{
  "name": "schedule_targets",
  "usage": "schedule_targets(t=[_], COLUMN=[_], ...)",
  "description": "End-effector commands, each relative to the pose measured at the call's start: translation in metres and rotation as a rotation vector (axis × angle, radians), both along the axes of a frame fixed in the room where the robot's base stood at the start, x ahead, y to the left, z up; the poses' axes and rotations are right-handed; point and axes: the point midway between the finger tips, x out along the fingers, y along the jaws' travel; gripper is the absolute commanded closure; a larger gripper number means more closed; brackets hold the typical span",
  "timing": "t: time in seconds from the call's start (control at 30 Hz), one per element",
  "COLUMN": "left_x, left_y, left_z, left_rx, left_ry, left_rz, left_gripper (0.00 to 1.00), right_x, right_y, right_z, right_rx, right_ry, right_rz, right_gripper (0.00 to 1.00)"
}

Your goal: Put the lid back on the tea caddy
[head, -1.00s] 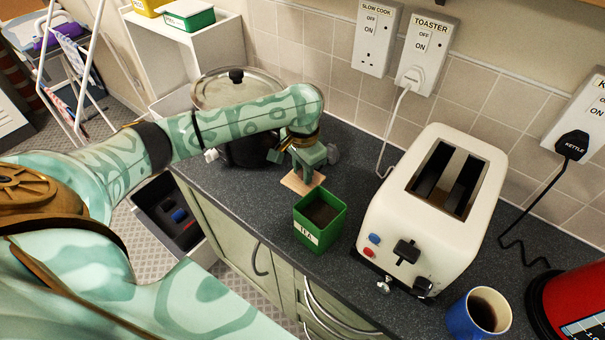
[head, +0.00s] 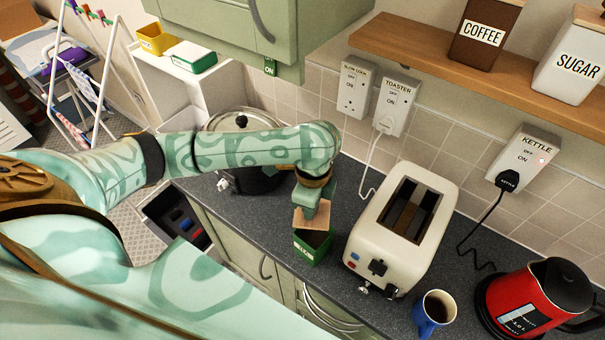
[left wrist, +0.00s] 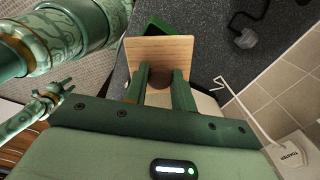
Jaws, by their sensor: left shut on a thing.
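The tea caddy (head: 312,250) is a green open-topped box on the dark worktop, left of the toaster. Its lid (head: 302,217) is a square of pale wood with a round knob. My left gripper (head: 316,203) is shut on the lid's knob and holds the lid tilted over the far side of the caddy's opening. I cannot tell whether lid and rim touch. In the left wrist view the lid (left wrist: 170,52) sits past my fingers and hides most of the caddy (left wrist: 155,24). My right gripper (left wrist: 62,88) shows small at the left there; its jaws are unclear.
The cream toaster (head: 400,235) stands close right of the caddy. A blue mug (head: 432,312) and red kettle (head: 535,300) are further right. A lidded pot (head: 250,178) is behind my left arm. A wall cupboard (head: 230,30) and wooden shelf (head: 420,45) hang above.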

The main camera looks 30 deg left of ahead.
Motion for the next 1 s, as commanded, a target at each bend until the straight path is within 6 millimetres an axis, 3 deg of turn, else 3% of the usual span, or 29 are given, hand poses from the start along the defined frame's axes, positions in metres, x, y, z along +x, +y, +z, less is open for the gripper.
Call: schedule_targets(t=[0.13,0.33,0.67,1.0], left_x=[-0.003,-0.001,-0.001,0.0], left_y=[-0.01,-0.01,-0.01,-0.009], left_z=[0.003,0.003,-0.009,-0.035], left_rx=[0.001,0.001,0.001,0.001], left_ry=[0.0,0.001,0.0,-0.001], left_rz=[-0.339,-0.576,-0.613,-0.612], left_gripper=[0.96,0.96,0.96,0.96], right_x=[0.0,0.0,-0.001,-0.002], right_y=[0.0,0.0,0.0,-0.001], right_z=[0.001,0.0,-0.017,-0.057], right_rx=[0.0,0.0,0.0,-0.001], right_ry=[0.0,0.0,0.001,0.005], right_rz=[0.0,0.001,0.001,0.001], right_gripper=[0.64,0.64,0.64,0.64])
